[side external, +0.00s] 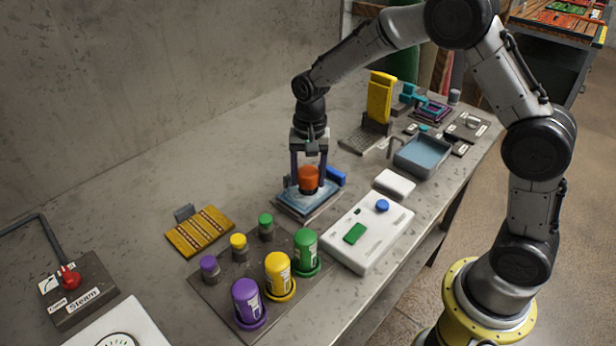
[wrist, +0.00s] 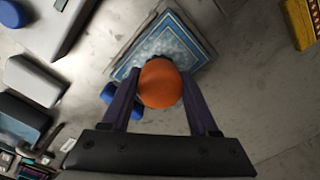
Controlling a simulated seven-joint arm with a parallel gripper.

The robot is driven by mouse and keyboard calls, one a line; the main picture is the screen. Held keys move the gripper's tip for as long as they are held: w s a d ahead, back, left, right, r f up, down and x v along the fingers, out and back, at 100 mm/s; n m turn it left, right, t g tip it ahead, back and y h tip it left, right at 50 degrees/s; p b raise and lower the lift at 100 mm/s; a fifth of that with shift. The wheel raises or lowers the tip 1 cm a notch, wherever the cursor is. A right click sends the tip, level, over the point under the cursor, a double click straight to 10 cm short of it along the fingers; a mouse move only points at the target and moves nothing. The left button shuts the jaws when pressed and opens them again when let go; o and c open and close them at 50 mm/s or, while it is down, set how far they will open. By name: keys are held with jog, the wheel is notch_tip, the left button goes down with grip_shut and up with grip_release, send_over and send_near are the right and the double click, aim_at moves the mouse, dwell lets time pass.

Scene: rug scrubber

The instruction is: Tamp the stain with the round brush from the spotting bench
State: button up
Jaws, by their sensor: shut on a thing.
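My gripper (side external: 308,180) points down over the blue-bordered rug piece (side external: 290,203) and is shut on the orange knob of the round brush (side external: 308,176). In the wrist view the orange knob (wrist: 161,84) sits between both fingers, with a dark part showing just past it against the rug (wrist: 185,35). The brush is over the rug; I cannot tell whether it touches it. No stain is clearly visible; the brush and fingers hide part of the rug.
A blue item (side external: 337,176) lies close behind the rug. A white board (side external: 368,230) with a green pad and blue knob stands right of it. Purple, yellow and green bottles (side external: 278,275) stand in front. A yellow striped mat (side external: 199,231) lies left, with bare bench between.

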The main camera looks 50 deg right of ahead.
jog(key=shift+r, duration=0.3)
jog(key=shift+f, duration=0.6)
dwell(0.7)
jog(key=shift+r, duration=3.55)
